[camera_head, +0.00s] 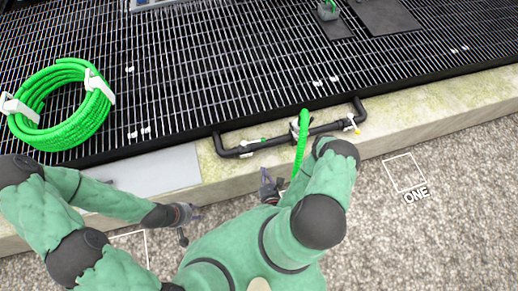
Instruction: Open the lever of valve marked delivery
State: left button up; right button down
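A black pipe manifold (326,128) runs along the concrete ledge at the grating's front edge. A small valve with a white body and a green part (250,149) sits on its left portion. Another small fitting with a yellow part (351,125) sits near its right end. A green hose (299,152) joins the manifold near its middle and hangs toward me. No delivery marking is readable. My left gripper (187,213) is below and left of the manifold, apart from it. My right gripper (270,185) is just below the manifold, left of the hose. Finger openings are too small to judge.
A coiled green hose (69,128) on white holders lies on the dark grating (190,75) at left. A grey plate (150,170) lies at the ledge (430,125). A white-outlined square labelled ONE (404,172) marks the gravel at right, which is clear.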

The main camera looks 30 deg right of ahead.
aim_at(257, 142)
jog(key=b+x, duration=0.4)
jog(key=x, duration=1)
jog(key=shift+b, duration=0.35)
jog(key=shift+w+d+n+y+b, duration=0.35)
jog(key=shift+w+d+n+y, duration=0.15)
jog(key=shift+y, duration=0.3)
jog(key=shift+w+r, duration=0.1)
jog(key=shift+w, duration=0.05)
